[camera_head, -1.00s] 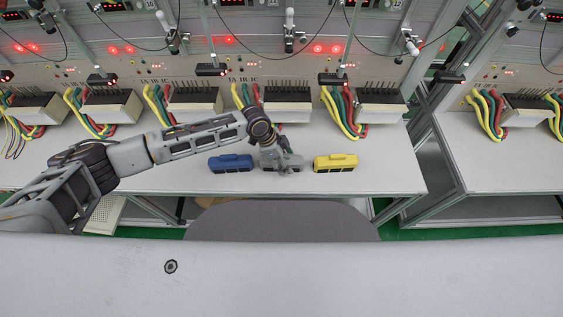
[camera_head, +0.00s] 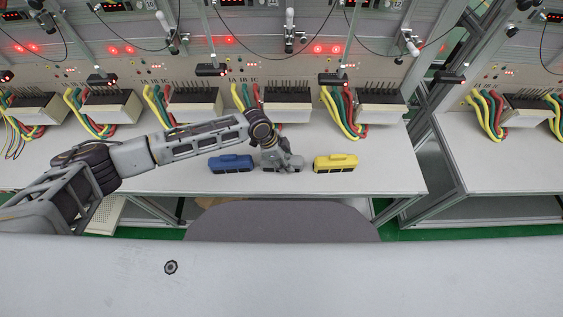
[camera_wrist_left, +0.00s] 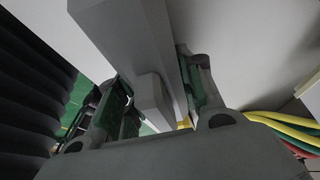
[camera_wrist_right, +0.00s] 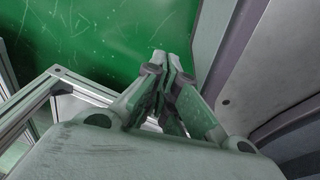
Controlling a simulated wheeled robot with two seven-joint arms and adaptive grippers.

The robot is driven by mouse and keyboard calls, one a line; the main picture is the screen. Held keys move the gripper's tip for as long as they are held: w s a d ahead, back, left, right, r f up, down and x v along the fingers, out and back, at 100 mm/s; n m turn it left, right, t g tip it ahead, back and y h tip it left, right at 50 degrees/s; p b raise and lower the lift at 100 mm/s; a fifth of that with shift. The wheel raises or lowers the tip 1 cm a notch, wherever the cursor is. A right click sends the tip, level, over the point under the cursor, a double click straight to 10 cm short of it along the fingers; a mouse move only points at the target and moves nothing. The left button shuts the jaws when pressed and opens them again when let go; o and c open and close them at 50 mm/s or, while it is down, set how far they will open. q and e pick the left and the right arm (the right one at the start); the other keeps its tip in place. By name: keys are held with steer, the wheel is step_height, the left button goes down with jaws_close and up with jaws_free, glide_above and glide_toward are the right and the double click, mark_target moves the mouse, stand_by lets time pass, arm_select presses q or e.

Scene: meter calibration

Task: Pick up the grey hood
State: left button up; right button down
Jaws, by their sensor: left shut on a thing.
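The grey hood (camera_head: 296,161) is on the white bench, between the blue hood (camera_head: 231,164) and the yellow hood (camera_head: 336,163). My left gripper (camera_head: 281,162) reaches down over it from above and hides part of it. In the left wrist view the grey hood (camera_wrist_left: 125,35) runs between the two fingers, and the left gripper (camera_wrist_left: 158,95) is shut on it. I cannot make out a gap between hood and bench. My right gripper (camera_wrist_right: 167,65) has its fingers together with nothing between them, over the green floor.
Meter units with yellow, green and red cables (camera_head: 340,112) line the back of the bench. The white bench top (camera_head: 385,175) is clear right of the yellow hood. A grey chair back (camera_head: 280,220) stands at the front edge.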

mark_target(286, 155)
arm_select(q)
steer(key=shift+r, duration=0.2)
